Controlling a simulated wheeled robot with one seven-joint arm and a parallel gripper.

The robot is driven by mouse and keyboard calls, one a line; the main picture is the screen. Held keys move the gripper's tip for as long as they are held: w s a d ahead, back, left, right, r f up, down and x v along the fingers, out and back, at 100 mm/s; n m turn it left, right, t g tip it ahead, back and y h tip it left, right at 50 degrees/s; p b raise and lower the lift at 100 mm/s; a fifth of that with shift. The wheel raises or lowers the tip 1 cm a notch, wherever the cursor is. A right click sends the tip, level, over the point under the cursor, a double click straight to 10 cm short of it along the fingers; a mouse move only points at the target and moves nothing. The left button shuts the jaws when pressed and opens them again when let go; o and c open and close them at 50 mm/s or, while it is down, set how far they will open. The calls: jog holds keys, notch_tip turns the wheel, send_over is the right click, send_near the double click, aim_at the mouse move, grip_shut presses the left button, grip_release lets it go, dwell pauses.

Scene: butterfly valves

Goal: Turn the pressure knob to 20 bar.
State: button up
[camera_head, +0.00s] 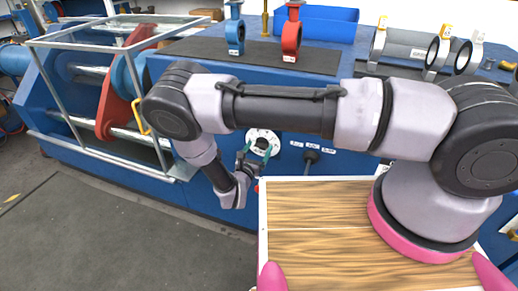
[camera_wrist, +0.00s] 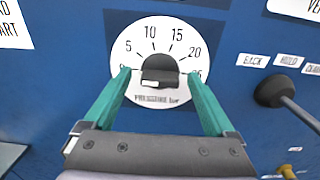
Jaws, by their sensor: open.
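The pressure knob (camera_wrist: 160,70) is black and sits at the centre of a round white dial (camera_wrist: 150,32) marked "PRESSURE bar". The numbers 5, 10, 15 and 20 are readable; the marks at both lower ends are partly covered by my fingers. My gripper (camera_wrist: 158,75) is open, with one teal finger on each side of the knob and visible gaps between. In the head view the dial (camera_head: 255,133) is on the blue front panel, with my gripper (camera_head: 258,152) at it.
A black lever (camera_wrist: 275,92) with a grey rod juts out right of the dial, under several white labels. A wooden-topped surface (camera_head: 310,225) lies below right. Blue (camera_head: 235,35) and red (camera_head: 291,35) valves stand on the bench. A metal guard frame (camera_head: 110,95) is at left.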

jog(key=shift+w+d, duration=0.1)
jog(key=shift+w, duration=0.2)
jog(key=c, duration=1.4)
